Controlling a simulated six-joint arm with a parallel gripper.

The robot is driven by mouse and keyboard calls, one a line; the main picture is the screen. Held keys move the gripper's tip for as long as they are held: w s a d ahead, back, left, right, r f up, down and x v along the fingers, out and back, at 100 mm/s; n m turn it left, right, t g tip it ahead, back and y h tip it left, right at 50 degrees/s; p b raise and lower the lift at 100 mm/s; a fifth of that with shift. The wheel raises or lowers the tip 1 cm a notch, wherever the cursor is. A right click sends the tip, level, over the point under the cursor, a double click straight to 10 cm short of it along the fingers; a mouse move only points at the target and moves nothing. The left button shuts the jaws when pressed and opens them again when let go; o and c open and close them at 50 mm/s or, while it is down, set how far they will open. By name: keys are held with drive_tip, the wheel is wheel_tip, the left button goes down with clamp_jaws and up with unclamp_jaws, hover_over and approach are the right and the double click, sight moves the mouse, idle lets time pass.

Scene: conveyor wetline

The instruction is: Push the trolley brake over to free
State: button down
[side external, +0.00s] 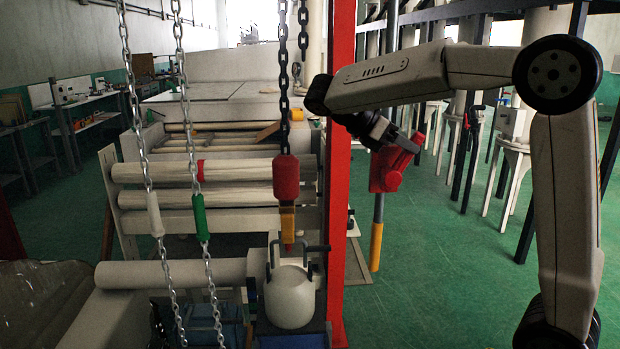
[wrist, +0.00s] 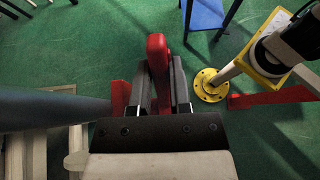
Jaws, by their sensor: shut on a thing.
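A red block with a short red lever, seemingly the trolley brake (side external: 386,174), sits on a hanging grey pole (side external: 378,208) with a yellow lower sleeve. My gripper (side external: 408,147) reaches it from the upper left in the side view. In the wrist view, the two dark fingers of my gripper (wrist: 163,95) are shut around the rounded red lever (wrist: 157,50). Part of the red block (wrist: 120,96) shows left of the fingers, and the pole (wrist: 50,110) crosses the left side. The lever's base is hidden by my gripper. No brake markings are readable.
A red upright post (side external: 341,130) stands left of the pole. Chains, a red hoist block (side external: 286,176) and a white round vessel (side external: 290,298) are farther left, before cream rollers (side external: 215,171). A yellow flanged stand (wrist: 211,86) shows in the wrist view.

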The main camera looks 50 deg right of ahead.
drive_tip(key=c, duration=0.6)
unclamp_jaws()
drive_tip(key=shift+o, duration=0.2)
drive_tip(key=shift+s+d, duration=0.1)
drive_tip(key=shift+s, duration=0.05)
